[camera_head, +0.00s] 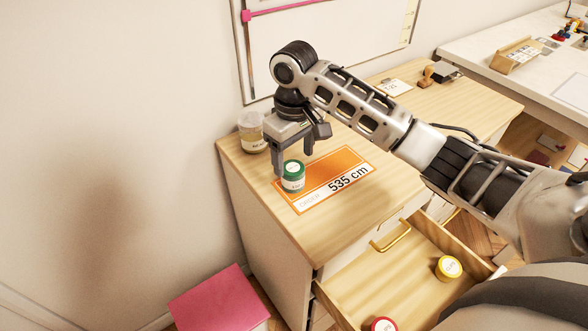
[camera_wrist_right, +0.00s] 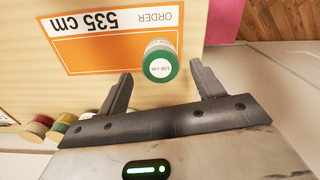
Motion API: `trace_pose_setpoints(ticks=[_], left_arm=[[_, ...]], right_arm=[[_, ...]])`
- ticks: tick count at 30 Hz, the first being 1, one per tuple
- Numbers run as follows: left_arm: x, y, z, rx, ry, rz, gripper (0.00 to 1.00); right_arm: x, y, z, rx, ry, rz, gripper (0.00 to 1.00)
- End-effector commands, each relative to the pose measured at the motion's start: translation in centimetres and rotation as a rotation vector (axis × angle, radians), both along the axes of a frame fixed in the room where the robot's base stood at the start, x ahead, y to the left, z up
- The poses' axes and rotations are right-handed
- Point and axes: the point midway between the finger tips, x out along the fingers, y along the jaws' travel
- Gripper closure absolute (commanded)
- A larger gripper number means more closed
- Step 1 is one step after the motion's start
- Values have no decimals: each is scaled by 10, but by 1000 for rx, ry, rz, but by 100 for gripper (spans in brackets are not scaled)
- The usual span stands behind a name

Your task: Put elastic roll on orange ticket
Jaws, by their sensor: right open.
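A green roll with a white label (camera_head: 293,176) stands upright on the left part of the orange ticket (camera_head: 335,168), which reads ORDER 535 cm and lies flat on the wooden cabinet top. The green roll also shows in the right wrist view (camera_wrist_right: 160,62), beside the ticket's orange band (camera_wrist_right: 90,58). My right gripper (camera_head: 297,160) is over the ticket with its fingers apart near the roll. In the right wrist view the fingers (camera_wrist_right: 160,85) are open, with the roll in front of the gap between them. My left gripper is not seen.
A jar (camera_head: 251,132) stands at the cabinet's back left corner. An open drawer (camera_head: 365,290) below holds a yellow roll (camera_head: 449,268) and a red roll (camera_head: 383,325). A stamp (camera_head: 427,76) and a card (camera_head: 393,87) lie farther back.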

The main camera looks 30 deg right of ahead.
Motion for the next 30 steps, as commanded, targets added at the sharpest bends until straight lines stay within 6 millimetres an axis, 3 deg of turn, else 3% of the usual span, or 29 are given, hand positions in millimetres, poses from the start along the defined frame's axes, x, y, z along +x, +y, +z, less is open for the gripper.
trace_pose_setpoints(ticks=[3, 10, 30], left_arm=[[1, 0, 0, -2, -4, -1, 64], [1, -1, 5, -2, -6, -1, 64], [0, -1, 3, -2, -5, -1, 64]], right_arm=[[1, 0, 27, 1, -5, 0, 33], [0, -1, 59, -2, -2, 0, 33], [0, 0, 63, 0, 1, 0, 33]])
